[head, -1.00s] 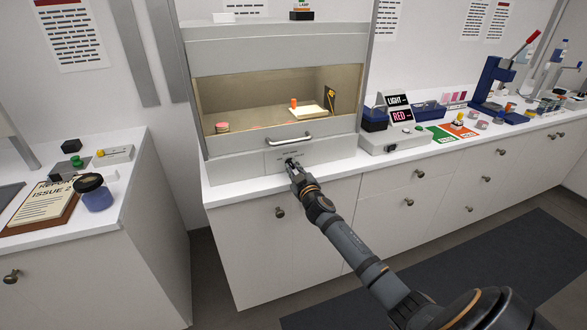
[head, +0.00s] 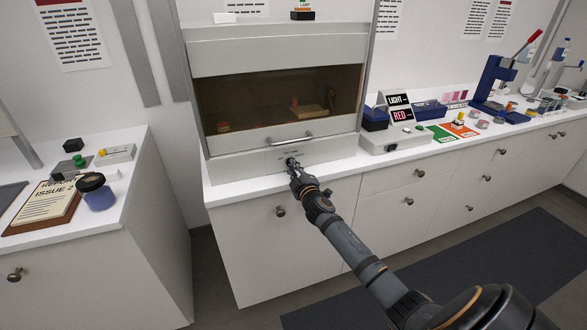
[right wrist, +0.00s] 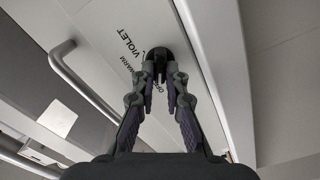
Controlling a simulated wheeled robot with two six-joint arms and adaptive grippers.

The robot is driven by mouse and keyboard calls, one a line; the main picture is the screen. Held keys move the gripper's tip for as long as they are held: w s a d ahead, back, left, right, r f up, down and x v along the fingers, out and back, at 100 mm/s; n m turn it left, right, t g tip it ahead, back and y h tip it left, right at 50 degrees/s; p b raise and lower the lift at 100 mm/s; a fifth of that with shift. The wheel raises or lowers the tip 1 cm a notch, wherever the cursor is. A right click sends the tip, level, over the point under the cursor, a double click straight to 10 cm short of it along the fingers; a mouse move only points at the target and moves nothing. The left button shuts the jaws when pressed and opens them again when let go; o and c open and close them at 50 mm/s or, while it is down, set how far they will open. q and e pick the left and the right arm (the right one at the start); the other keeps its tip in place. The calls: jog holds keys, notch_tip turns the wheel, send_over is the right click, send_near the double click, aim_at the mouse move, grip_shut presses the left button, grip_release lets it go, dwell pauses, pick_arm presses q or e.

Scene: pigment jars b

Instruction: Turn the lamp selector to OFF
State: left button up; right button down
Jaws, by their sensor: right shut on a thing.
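The lamp selector is a dark knob (right wrist: 158,54) on the front panel below the cabinet window. In the right wrist view, labels beside it read VIOLET, WARM and one starting with O. My right gripper (head: 294,166) is at the panel, its fingers (right wrist: 160,76) shut on the knob. The cabinet (head: 232,163) is dark inside, with no lamp light showing. My left gripper is not in view.
A metal handle (head: 290,140) runs across the panel just above the knob. A white box (head: 392,139) with LIGHT and RED signs stands to the right on the counter. Cabinet doors with round knobs lie below. A left counter holds a clipboard (head: 42,205) and jar (head: 96,192).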

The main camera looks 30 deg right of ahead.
dwell(0.3)
jog(key=c, duration=1.4)
grip_release()
jog(key=shift+s, duration=0.25)
jog(key=v, duration=1.1)
jog(key=shift+s+a+f, duration=0.1)
jog(key=shift+s, duration=0.15)
